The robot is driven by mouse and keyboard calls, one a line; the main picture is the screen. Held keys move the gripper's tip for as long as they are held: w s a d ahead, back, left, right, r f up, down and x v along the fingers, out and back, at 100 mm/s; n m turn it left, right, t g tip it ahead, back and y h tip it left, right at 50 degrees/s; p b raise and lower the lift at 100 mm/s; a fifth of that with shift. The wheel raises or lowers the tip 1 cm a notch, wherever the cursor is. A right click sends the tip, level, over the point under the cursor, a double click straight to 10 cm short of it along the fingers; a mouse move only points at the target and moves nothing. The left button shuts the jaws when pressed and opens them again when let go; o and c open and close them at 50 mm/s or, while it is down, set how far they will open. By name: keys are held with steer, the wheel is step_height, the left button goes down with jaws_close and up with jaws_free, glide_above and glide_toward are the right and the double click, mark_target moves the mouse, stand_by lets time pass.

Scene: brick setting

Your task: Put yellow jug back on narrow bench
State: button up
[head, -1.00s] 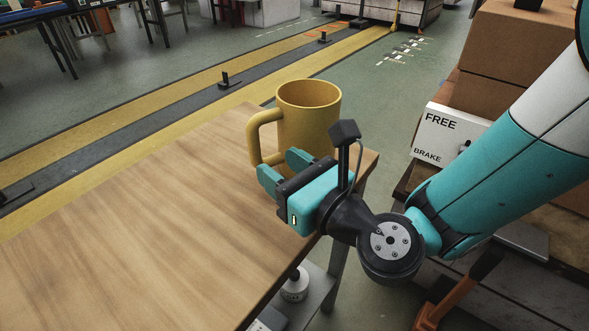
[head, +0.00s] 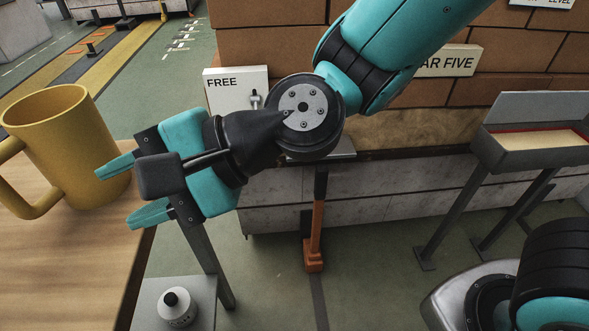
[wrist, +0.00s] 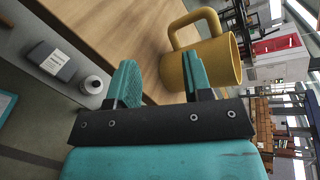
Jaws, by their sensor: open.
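The yellow jug (head: 75,145) stands upright on the wooden bench (head: 75,255), near its right edge at the left of the head view. Its handle points left and toward the camera. My gripper (head: 115,192) is open, with its teal fingers pointing left toward the jug and nothing between them. In the head view the upper finger overlaps the jug's right side; I cannot tell whether they touch. In the wrist view the jug (wrist: 203,66) lies beyond the right finger, and the gap between the fingers (wrist: 160,85) shows bare bench top.
A lower grey shelf (head: 150,300) beside the bench holds a white round container (head: 176,307). A white FREE box (head: 236,92) stands by stacked brown blocks (head: 280,45). An orange-handled tool (head: 315,235) stands behind. A grey tray stand (head: 535,140) is at right.

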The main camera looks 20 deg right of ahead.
steer(key=s+d+f+n+h, duration=0.1)
steer(key=d+n+h, duration=0.4)
steer(key=d, duration=0.6)
steer(key=s+d+f+n+h, duration=0.1)
steer(key=s+d+n+h, duration=0.1)
steer(key=d+n+h, duration=0.3)
steer(key=d+n, duration=0.3)
steer(key=d, duration=0.4)
steer(key=shift+s+g, duration=0.3)
steer(key=shift+g, duration=0.1)
steer(key=shift+s, duration=0.1)
